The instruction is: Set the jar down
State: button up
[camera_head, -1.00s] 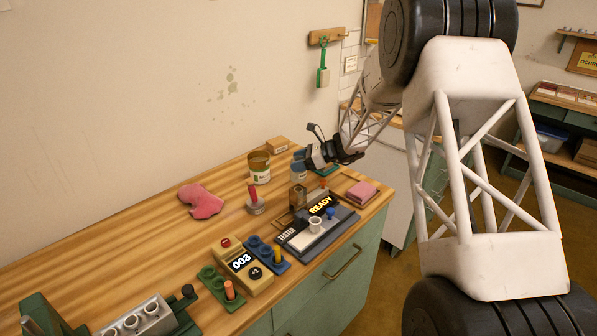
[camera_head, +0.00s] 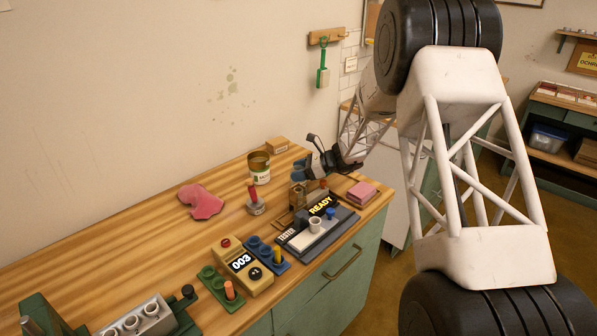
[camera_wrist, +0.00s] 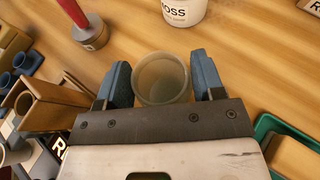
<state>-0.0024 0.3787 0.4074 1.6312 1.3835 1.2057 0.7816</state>
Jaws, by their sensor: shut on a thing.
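My gripper (camera_wrist: 163,82) is shut on the jar (camera_wrist: 162,84), a round, pale, open-topped jar with a greyish inside, with one blue finger on each side. In the head view my gripper (camera_head: 303,172) is low over the far end of the wooden table (camera_head: 130,232), behind a small wooden holder. The jar is mostly hidden there by the gripper and the holder. I cannot tell whether its base touches the table.
A labelled can (camera_head: 259,170) stands left of my gripper, with a red-handled tool (camera_head: 255,200) nearer. The wooden holder (camera_wrist: 48,103) is close on the left in the wrist view; a green tray (camera_wrist: 268,130) is right. The READY tester (camera_head: 316,230) stands in front.

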jog(key=shift+f, duration=0.1)
jog(key=o, duration=1)
jog(key=shift+c, duration=0.2)
jog(key=shift+d, duration=0.1)
jog(key=v, duration=1.2)
